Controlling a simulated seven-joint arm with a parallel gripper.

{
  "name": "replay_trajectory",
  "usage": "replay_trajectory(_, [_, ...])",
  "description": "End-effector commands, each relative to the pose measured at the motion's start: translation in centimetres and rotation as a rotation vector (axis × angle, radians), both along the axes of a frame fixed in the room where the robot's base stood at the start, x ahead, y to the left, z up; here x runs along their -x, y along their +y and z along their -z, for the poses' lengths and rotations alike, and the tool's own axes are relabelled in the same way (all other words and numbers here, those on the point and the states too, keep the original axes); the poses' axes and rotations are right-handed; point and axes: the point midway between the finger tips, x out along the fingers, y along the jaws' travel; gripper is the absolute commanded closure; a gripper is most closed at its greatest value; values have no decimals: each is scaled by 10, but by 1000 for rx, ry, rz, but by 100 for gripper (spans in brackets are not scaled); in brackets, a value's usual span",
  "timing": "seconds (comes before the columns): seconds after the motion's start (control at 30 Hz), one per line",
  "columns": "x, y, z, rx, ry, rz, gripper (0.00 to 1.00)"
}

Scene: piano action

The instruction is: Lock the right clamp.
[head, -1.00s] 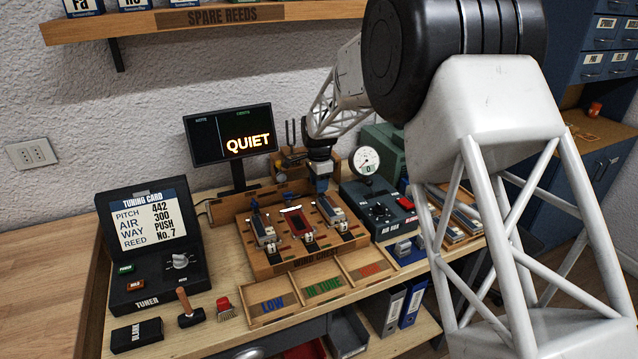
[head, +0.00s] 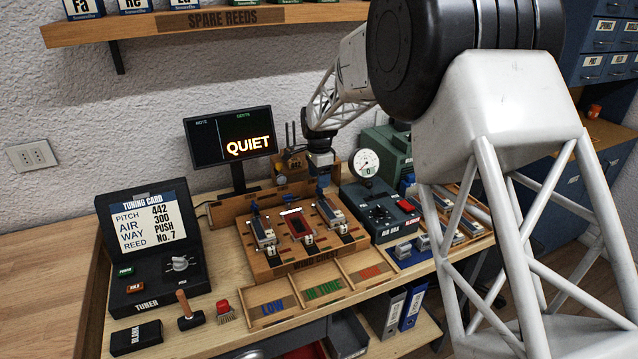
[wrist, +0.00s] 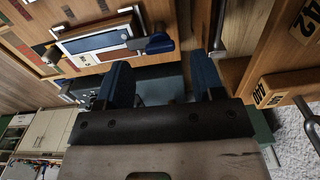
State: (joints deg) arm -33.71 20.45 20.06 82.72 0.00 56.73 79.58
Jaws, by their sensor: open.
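The wooden wind chest (head: 285,262) stands on the bench and carries several narrow metal-topped blocks. The right clamp has a blue lever (wrist: 152,44) at the end of a pale block (wrist: 95,40) in the wrist view. My gripper (wrist: 165,78) has two blue fingers, set apart with nothing held between them. The lever lies just beyond the fingertips, nearer the left finger in that picture; whether it touches is unclear. In the head view my gripper (head: 320,176) is over the back right of the chest and partly hides that clamp.
The air box with a round gauge (head: 365,163) stands close to the right of my gripper. A dark screen reading QUIET (head: 230,136) is at the back left. A wooden block marked 440 (wrist: 270,92) is near the gripper in the wrist view. Labelled trays (head: 318,290) lie in front.

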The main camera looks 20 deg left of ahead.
Motion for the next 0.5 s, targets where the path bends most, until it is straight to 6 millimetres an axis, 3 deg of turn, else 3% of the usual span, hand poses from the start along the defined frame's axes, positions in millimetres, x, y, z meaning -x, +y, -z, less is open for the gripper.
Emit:
replay_trajectory(0.3, [0, 0, -37, -1, -1, 0, 38])
replay_trajectory(0.5, [0, 0, -45, 0, 0, 0, 38])
